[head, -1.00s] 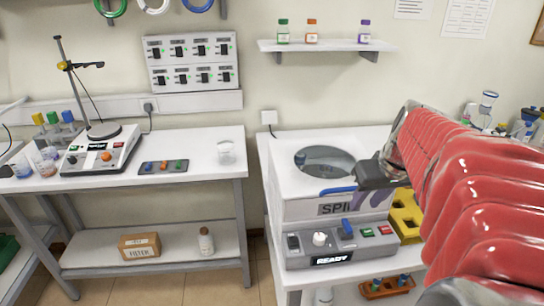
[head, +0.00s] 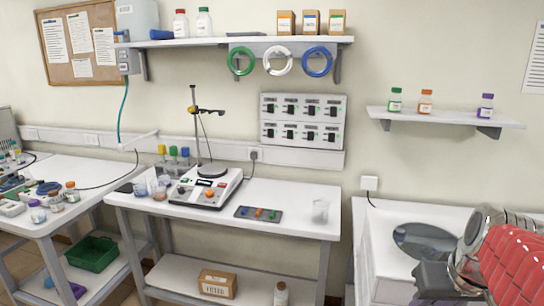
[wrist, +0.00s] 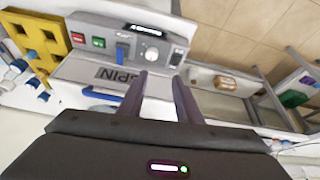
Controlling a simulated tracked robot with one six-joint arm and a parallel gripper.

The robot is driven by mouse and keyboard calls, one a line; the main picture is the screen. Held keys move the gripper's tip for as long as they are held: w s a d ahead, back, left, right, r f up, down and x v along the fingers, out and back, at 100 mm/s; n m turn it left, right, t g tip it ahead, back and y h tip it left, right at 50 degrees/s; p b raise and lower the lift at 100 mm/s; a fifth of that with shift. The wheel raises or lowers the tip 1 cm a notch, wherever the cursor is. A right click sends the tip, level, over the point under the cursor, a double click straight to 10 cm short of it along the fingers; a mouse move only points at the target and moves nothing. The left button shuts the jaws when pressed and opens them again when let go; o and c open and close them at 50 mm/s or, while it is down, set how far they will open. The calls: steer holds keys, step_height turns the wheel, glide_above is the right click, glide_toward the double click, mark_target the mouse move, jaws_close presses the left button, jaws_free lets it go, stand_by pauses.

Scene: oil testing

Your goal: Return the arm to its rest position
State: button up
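My red-sleeved arm (head: 510,265) reaches in from the lower right of the head view. My dark gripper (head: 436,282) is at its end, in front of the round window of the white spin machine (head: 382,265). In the wrist view my gripper (wrist: 160,82) shows two dark fingers apart, with nothing between them. The arm hides much of the machine in the head view.
A yellow rack (wrist: 35,40) stands beside the machine in the wrist view. In the head view, a bench (head: 290,221) carries a stirrer (head: 205,187) and a small tray (head: 258,214). A wall shelf (head: 445,116) holds three bottles above the machine.

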steer(key=s+a+f+n, duration=0.1)
steer(key=s+a, duration=0.2)
steer(key=a, duration=0.5)
steer(key=s+a+f+n+t+y, duration=0.1)
steer(key=s+a+f, duration=0.1)
steer(key=a, duration=0.6)
steer(key=shift+s+a, duration=0.15)
steer(key=shift+s, duration=0.35)
steer(key=shift+c, duration=0.2)
